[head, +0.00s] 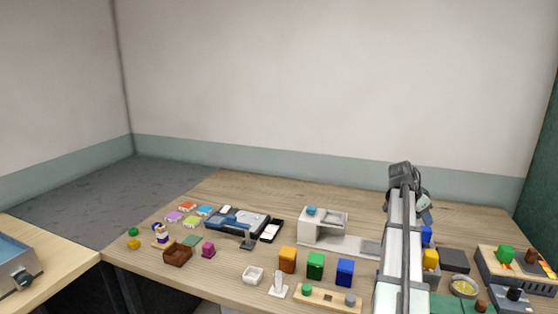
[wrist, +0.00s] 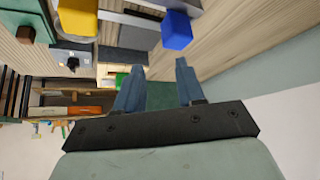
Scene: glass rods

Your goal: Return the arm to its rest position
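My arm (head: 398,245) reaches up from the bottom edge of the head view, over the right part of the table. My gripper (head: 427,215) hangs at its far end, near a blue block (head: 426,234). In the wrist view the two blue-grey fingers of my gripper (wrist: 158,70) stand apart with nothing between them. A blue block (wrist: 177,31) shows beyond the fingertips, apart from them. My arm hides part of the table behind it.
A yellow block (head: 431,259), a dark grey box (head: 455,260) and a yellowish bowl (head: 463,287) stand right of my arm. Coloured blocks, including a green one (head: 315,266), stand left.

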